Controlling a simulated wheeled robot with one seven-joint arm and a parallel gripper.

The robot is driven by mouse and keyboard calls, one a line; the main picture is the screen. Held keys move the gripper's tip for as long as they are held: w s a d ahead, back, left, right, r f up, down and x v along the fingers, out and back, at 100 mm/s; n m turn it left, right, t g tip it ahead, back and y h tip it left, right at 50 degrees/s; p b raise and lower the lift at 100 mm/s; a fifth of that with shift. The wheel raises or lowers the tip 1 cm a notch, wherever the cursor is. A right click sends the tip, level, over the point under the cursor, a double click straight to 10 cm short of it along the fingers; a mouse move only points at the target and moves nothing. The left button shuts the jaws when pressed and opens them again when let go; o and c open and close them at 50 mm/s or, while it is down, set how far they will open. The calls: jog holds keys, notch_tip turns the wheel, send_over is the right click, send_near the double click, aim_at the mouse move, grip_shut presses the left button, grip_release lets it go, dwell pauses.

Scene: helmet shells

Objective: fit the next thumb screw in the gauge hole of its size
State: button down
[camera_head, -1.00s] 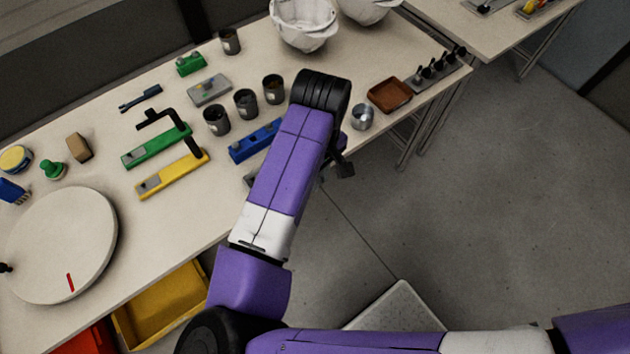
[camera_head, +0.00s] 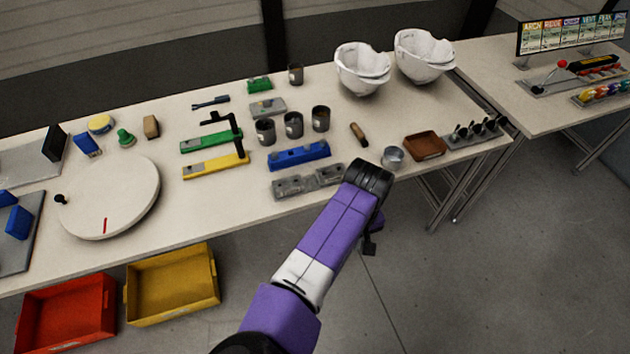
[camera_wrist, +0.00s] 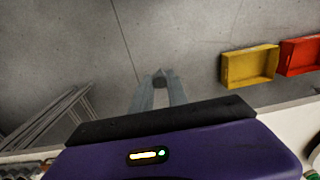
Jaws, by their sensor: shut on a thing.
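In the wrist view the two fingers of my gripper (camera_wrist: 160,84) come together at their tips on a small dark piece (camera_wrist: 160,75), which looks like a thumb screw; its size cannot be told. The head view shows my wrist at the table's front edge, with the fingertips hidden. A grey strip (camera_head: 488,133) at the table's right end carries several upright black-headed pieces, apparently thumb screws. Two grey blocks (camera_head: 289,187) with round features lie near the front edge, left of my wrist. I cannot tell for sure which item is the gauge.
A metal cup (camera_head: 392,157) and a brown tray (camera_head: 425,145) stand right of my wrist. Blue (camera_head: 300,155), yellow (camera_head: 215,166) and green (camera_head: 211,142) fixtures and dark cups (camera_head: 293,125) lie left. White shells (camera_head: 362,69) stand behind. Open floor lies in front.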

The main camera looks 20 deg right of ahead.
dwell(0.3)
jog(key=w+a+r+b, duration=0.1)
jog(key=w+a+b, duration=0.2)
jog(key=w+b, duration=0.2)
jog(key=w+a+r+b, duration=0.1)
jog(key=w+a+b, duration=0.3)
jog(key=w, duration=0.8)
jog(key=w+a+r+b, duration=0.1)
jog(key=w+a+b, duration=0.2)
jog(key=w+b, duration=0.3)
jog(key=shift+w+a, duration=0.2)
jog(key=shift+w, duration=1.1)
jog(key=shift+w+a+r+b, duration=0.1)
jog(key=shift+w+r+b, duration=0.2)
jog(key=shift+b, duration=0.15)
jog(key=shift+f, duration=1.45)
dwell(1.3)
jog(key=shift+r+p, duration=1.1)
jog(key=shift+r, duration=0.3)
